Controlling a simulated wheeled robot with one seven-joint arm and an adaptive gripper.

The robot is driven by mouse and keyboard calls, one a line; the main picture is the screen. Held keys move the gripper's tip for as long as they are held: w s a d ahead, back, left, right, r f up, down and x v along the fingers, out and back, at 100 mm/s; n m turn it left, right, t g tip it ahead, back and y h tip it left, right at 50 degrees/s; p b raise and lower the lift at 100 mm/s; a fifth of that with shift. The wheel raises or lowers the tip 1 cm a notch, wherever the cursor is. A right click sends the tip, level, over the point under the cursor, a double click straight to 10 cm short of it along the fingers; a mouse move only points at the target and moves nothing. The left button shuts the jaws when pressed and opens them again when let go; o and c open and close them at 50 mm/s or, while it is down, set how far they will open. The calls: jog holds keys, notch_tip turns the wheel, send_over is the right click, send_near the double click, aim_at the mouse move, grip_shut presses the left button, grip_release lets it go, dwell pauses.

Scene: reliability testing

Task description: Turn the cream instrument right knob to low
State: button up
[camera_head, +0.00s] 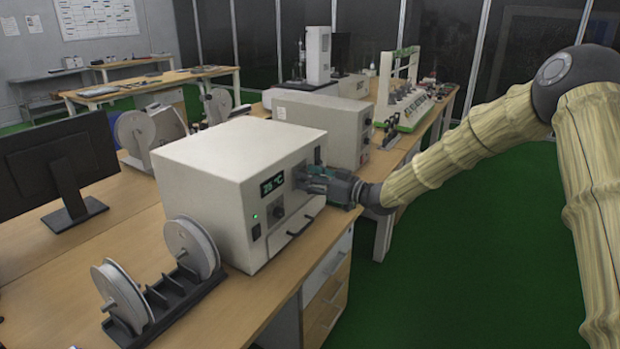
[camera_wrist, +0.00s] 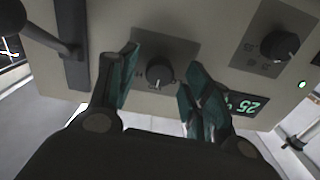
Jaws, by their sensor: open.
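The cream instrument (camera_head: 225,180) is a box on the wooden bench, with a lit display (camera_head: 272,184) on its front. In the wrist view, its right knob (camera_wrist: 160,74) is dark and round on a grey plate. My gripper (camera_head: 305,178) is at the right part of the front face, and in the head view it hides this knob. In the wrist view, my gripper (camera_wrist: 159,64) is open, with teal fingertips on either side of the knob and visible gaps between. The left knob (camera_wrist: 281,44) is to the right in the wrist view. I cannot read the knob's setting.
A dark bar handle (camera_wrist: 73,45) is left of my fingers in the wrist view. A spool rack (camera_head: 175,298) stands left of the instrument, with a monitor (camera_head: 55,165) behind. Another cream box (camera_head: 330,128) stands beyond. Green floor (camera_head: 440,270) is clear at right.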

jog(key=shift+w+a, duration=0.15)
jog(key=c, duration=1)
jog(key=shift+c, duration=0.2)
jog(key=shift+f+n+b, duration=0.1)
jog(key=shift+n+b, duration=0.2)
jog(key=shift+n, duration=0.1)
jog(key=shift+f+n+b, duration=0.1)
jog(key=shift+n+b, duration=4.05)
jog(key=shift+n, duration=1.35)
